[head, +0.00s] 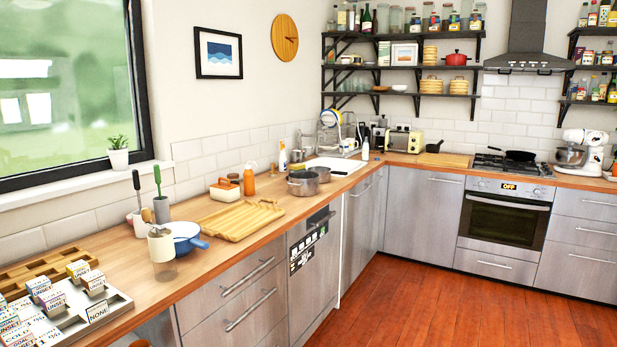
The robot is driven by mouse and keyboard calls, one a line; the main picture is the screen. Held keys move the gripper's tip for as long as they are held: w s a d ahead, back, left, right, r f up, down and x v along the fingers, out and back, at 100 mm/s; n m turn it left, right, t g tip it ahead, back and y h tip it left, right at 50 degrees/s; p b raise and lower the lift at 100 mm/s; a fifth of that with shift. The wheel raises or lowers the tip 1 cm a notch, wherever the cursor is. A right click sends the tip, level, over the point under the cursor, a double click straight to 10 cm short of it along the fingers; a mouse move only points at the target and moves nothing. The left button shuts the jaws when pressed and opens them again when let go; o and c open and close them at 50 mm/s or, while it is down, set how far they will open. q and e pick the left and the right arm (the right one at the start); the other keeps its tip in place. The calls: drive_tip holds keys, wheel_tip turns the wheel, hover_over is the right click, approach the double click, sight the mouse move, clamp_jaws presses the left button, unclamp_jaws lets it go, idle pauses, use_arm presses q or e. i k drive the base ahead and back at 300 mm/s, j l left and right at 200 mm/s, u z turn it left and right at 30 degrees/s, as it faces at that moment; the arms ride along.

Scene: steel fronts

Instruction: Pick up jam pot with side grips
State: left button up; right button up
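A grey metal pot (303,183) stands upright on the wooden counter left of the sink, in the middle of the head view. A small grip seems to stick out at its side, though it is too small to be sure. A second grey pan (323,174) with a long dark handle stands close behind it to the right, partly hidden. A red lidded pot (456,59) sits on the wall shelf at the back. I cannot tell for certain which of these is the jam pot. Neither of my grippers is in view.
On the wooden counter (237,259), a ribbed wooden board (240,218), an orange bottle (249,181), a white-and-blue pan (185,237) and a tray of small boxes (118,303) stand left of the pot. A dishwasher (312,265) is below. The wooden floor (450,310) is clear.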

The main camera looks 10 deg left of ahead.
sight(303, 184)
drive_tip(key=i+l+u, duration=0.2)
drive_tip(key=i, duration=1.9)
drive_tip(key=j, duration=0.1)
